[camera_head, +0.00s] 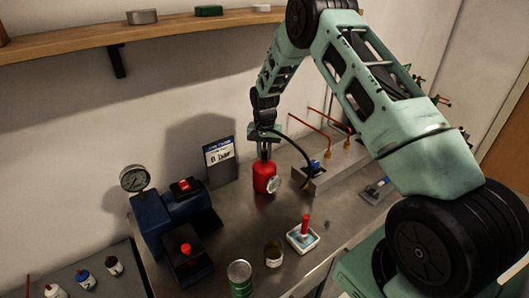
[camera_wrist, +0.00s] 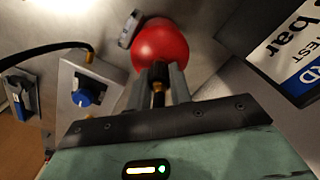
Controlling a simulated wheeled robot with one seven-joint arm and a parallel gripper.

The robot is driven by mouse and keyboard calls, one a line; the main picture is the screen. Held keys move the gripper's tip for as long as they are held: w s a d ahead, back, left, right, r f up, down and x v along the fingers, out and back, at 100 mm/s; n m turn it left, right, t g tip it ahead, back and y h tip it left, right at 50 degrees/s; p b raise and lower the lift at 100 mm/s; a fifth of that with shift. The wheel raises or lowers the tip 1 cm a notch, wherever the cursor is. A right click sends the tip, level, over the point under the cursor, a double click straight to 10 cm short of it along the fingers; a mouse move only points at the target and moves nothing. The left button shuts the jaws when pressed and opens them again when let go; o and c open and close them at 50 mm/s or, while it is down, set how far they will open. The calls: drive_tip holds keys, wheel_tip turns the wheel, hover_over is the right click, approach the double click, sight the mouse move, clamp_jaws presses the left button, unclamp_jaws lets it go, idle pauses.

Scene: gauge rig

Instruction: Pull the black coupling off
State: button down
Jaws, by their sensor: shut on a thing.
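My gripper (camera_head: 264,155) points down right above the red cylinder (camera_head: 264,178), which stands on the metal bench with a small round gauge (camera_head: 274,184) at its side. In the wrist view, the fingers (camera_wrist: 160,80) are shut on the black coupling (camera_wrist: 159,70), with a brass part below it in the picture. The red cylinder's rounded top (camera_wrist: 160,45) lies behind the coupling. The fingers hide the joint, so I cannot tell whether the coupling still sits on the cylinder. A black hose (camera_head: 292,143) arcs near my gripper.
A grey block with a blue knob (camera_head: 315,165) and copper pipes stands to the right. A sign reading "bar" (camera_head: 220,160) stands behind left. A blue press with a dial (camera_head: 134,178) is left. A tray with a red-handled tool (camera_head: 303,236) and cans (camera_head: 240,277) stand in front.

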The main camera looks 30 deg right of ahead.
drive_tip(key=shift+r, duration=0.25)
drive_tip(key=shift+r+p, duration=1.3)
drive_tip(key=shift+r, duration=1.1)
drive_tip(key=shift+f, duration=0.1)
